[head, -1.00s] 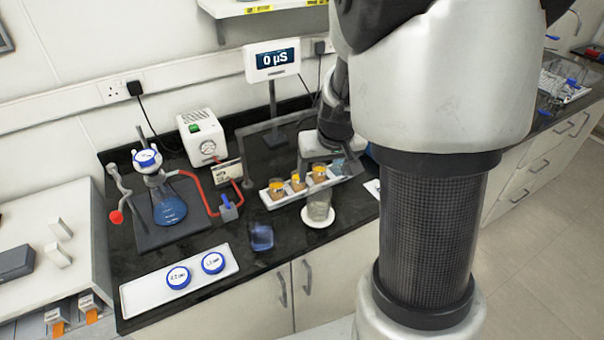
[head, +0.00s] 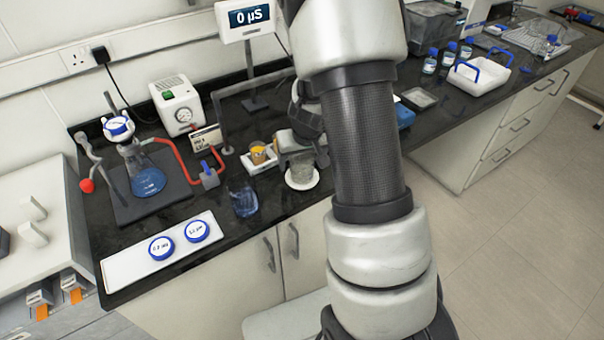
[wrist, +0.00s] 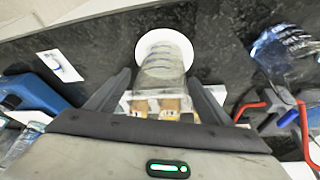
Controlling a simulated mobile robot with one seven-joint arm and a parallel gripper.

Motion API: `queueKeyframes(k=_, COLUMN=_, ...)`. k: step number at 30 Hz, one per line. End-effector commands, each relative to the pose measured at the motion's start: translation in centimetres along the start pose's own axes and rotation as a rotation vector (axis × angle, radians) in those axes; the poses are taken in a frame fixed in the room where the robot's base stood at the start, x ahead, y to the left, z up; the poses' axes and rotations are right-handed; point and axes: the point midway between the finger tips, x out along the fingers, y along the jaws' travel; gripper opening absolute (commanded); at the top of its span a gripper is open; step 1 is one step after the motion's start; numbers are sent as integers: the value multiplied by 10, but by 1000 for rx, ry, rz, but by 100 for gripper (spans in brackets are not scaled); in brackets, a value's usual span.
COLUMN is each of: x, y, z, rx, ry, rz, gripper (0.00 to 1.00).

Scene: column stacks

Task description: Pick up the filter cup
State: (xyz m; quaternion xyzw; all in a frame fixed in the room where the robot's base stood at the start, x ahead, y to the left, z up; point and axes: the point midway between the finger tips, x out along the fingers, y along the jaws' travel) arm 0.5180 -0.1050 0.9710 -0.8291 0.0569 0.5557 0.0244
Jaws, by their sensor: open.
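A clear, ribbed cup (head: 301,172) stands upright on a round white disc (head: 302,186) near the counter's front edge. It also shows in the wrist view (wrist: 163,62). A bluish clear cup (head: 242,200) stands on the bare counter to its left. No label shows which of them is the filter cup. My gripper (wrist: 158,82) is open, its fingers on either side of the clear cup on the disc, with gaps visible. In the head view my gripper (head: 300,150) is just behind and above that cup, partly hidden by my arm.
A white rack with amber-topped vials (head: 259,153) sits just behind, partly hidden by my gripper. A blue-filled flask (head: 149,181) and red tubing (head: 187,173) stand left. A conductivity display (head: 249,17) stands behind.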

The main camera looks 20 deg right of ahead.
Motion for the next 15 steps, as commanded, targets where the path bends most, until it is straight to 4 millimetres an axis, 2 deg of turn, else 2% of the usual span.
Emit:
queueKeyframes(k=3, x=12, y=0, z=0, rx=1, ry=1, rz=1, gripper=74)
queueKeyframes(k=11, x=14, y=0, z=-1, rx=0, ry=1, rz=0, gripper=74)
queueKeyframes(k=15, x=14, y=0, z=-1, rx=0, ry=1, rz=0, gripper=50)
